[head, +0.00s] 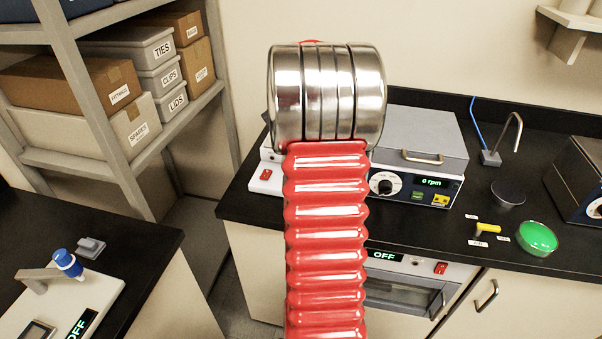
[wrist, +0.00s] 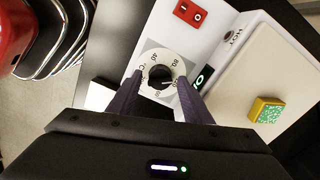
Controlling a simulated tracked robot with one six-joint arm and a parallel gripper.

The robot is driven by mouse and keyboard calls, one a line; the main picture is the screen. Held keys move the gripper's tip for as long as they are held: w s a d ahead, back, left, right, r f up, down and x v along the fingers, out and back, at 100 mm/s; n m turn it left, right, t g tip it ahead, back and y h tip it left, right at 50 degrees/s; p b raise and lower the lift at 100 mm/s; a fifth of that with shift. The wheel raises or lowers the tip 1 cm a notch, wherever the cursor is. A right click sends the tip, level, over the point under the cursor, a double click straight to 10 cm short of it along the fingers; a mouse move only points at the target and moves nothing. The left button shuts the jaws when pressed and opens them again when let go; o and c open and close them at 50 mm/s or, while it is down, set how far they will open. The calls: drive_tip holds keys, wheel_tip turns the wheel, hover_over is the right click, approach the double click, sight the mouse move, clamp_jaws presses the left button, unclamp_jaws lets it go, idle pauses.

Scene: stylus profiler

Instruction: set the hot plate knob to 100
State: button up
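In the wrist view, the hot plate (wrist: 268,62) is a pale body with a large light top plate and a "HOT" label. Its knob (wrist: 159,74) has a black centre inside a white numbered ring; 40 and 80 are readable, other numbers are partly covered. Which number is selected is too small to tell. My gripper (wrist: 160,81) is open, its two dark fingers apart on either side of the knob. I cannot tell whether they touch it. The green display beside the knob is partly hidden by the right finger. In the head view, my red and silver arm hides the gripper and knob.
A red rocker switch (wrist: 190,12) sits near the knob, and a yellow-green block (wrist: 266,110) lies on the plate. In the head view, a "0 rpm" instrument (head: 420,188), a green dish (head: 537,237) and a yellow-handled item (head: 488,229) stand right of my arm.

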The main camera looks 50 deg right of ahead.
drive_tip(key=shift+o, duration=0.4)
drive_tip(key=shift+r, duration=0.1)
drive_tip(key=shift+r, duration=3.9)
wheel_tip(320, 180, up, 14)
drive_tip(key=shift+f, duration=0.15)
